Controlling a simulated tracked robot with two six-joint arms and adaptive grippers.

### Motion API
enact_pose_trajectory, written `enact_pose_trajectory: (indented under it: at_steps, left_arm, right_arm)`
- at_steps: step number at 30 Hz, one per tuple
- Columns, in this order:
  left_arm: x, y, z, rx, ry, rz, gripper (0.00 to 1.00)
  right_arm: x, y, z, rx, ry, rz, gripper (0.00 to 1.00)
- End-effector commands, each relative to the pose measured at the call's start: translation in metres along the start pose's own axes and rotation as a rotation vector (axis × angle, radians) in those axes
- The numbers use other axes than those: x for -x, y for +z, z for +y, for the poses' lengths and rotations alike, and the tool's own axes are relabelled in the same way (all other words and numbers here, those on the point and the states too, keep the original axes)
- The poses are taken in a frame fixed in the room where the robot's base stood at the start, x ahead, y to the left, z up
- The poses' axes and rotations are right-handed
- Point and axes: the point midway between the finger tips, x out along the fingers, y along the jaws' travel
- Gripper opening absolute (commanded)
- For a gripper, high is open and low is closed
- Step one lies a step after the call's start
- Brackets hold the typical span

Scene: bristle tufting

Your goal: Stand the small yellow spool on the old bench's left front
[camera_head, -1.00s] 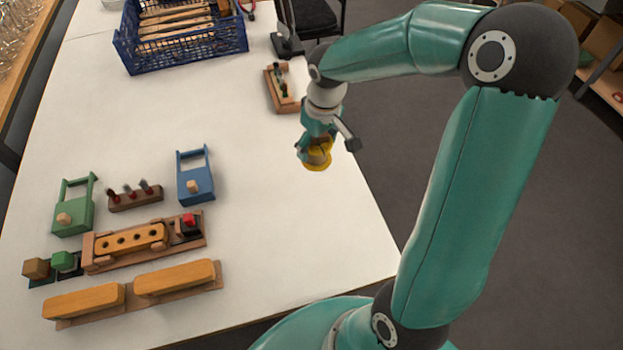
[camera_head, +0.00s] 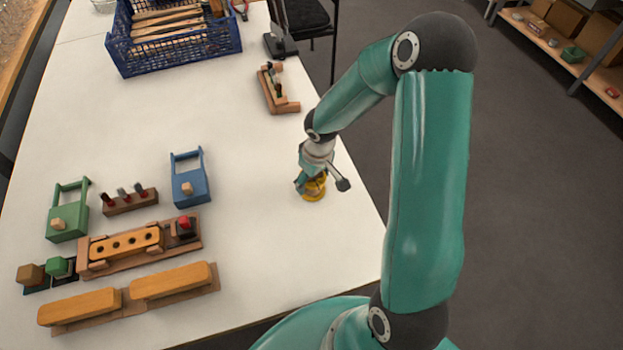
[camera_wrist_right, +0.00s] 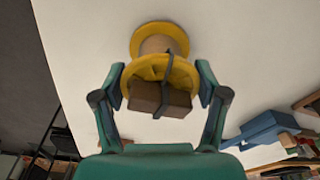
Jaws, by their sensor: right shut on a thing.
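My right gripper (camera_head: 311,186) is shut on the small yellow spool (camera_head: 314,194), at the right side of the white bench top (camera_head: 250,240). In the right wrist view the spool (camera_wrist_right: 161,72) sits between both fingers of the gripper (camera_wrist_right: 160,88). Its two yellow flanges and pale core show, with a brown block-like part and a dark band on the near side. The spool is low over or on the white top; I cannot tell whether it touches. My left gripper is not in view.
A blue holder (camera_head: 190,186), a green holder (camera_head: 68,221), a wooden rack (camera_head: 130,201), a perforated-block fixture (camera_head: 125,243) and long wooden blocks (camera_head: 172,281) fill the left front. A blue crate (camera_head: 175,52) and a wooden tray (camera_head: 278,90) stand farther back. The middle is clear.

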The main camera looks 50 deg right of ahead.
Motion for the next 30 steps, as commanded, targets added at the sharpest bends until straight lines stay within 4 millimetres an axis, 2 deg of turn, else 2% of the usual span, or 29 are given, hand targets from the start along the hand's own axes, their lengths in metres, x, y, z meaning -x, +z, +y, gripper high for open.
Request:
enact_pose_trajectory:
  at_steps: [7, 8, 12, 25, 30]
  left_arm:
    - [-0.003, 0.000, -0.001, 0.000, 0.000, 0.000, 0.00]
    - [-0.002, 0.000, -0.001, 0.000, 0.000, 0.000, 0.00]
    - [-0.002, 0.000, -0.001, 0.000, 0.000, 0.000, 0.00]
    - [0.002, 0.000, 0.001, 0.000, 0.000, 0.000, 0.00]
    - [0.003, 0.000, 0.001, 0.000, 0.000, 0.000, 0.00]
  right_arm:
    - [-0.002, 0.000, 0.000, 0.000, 0.000, 0.001, 0.35]
    - [-0.001, 0.000, 0.000, 0.000, 0.000, 0.000, 0.76]
    - [-0.001, 0.000, 0.000, 0.000, 0.000, 0.000, 0.97]
    - [0.003, 0.000, 0.000, -0.001, 0.001, 0.000, 0.97]
    - [0.024, -0.001, 0.000, -0.002, 0.002, 0.004, 0.97]
